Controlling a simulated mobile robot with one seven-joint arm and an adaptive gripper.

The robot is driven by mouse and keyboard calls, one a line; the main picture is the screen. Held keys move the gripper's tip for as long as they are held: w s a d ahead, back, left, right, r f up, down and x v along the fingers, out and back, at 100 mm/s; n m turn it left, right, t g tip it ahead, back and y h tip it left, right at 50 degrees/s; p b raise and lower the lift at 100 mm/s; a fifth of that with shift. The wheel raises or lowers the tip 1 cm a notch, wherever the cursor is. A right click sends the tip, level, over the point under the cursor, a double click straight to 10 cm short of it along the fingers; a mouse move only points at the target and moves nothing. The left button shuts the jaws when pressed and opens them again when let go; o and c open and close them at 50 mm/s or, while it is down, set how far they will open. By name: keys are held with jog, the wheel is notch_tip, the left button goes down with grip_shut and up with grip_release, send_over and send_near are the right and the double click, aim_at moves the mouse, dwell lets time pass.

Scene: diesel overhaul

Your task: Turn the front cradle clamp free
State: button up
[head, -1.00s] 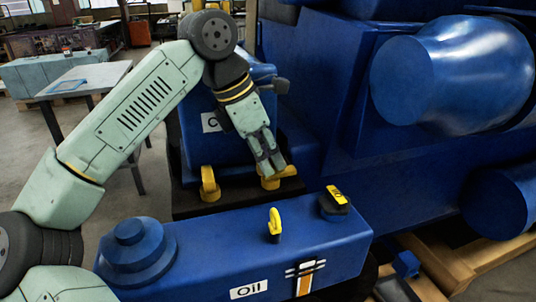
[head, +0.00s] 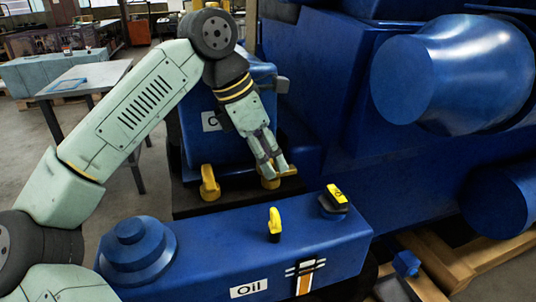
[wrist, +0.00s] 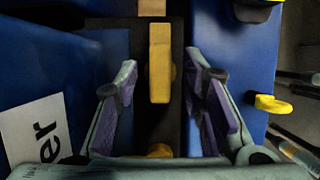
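Two yellow clamps sit at the foot of the blue box with the white label. The left clamp (head: 209,184) stands upright. The right clamp (head: 287,171) lies crosswise, partly hidden behind my fingers; I take it for the one being worked. My gripper (head: 274,166) points down at this right clamp. In the wrist view my gripper (wrist: 160,66) is open, with the clamp's yellow bar (wrist: 159,62) between the fingers and a gap on each side. Another yellow piece (wrist: 160,150) shows low between the fingers. Which clamp is the front one is not marked.
The blue oil box (head: 200,245), with a yellow handle (head: 274,222) and a black cap (head: 333,203), stands close in front of the clamps. The labelled blue box (head: 195,140) stands right behind them. The large blue engine (head: 420,180) fills the right side.

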jog(key=shift+r, duration=0.1)
jog(key=v, duration=1.2)
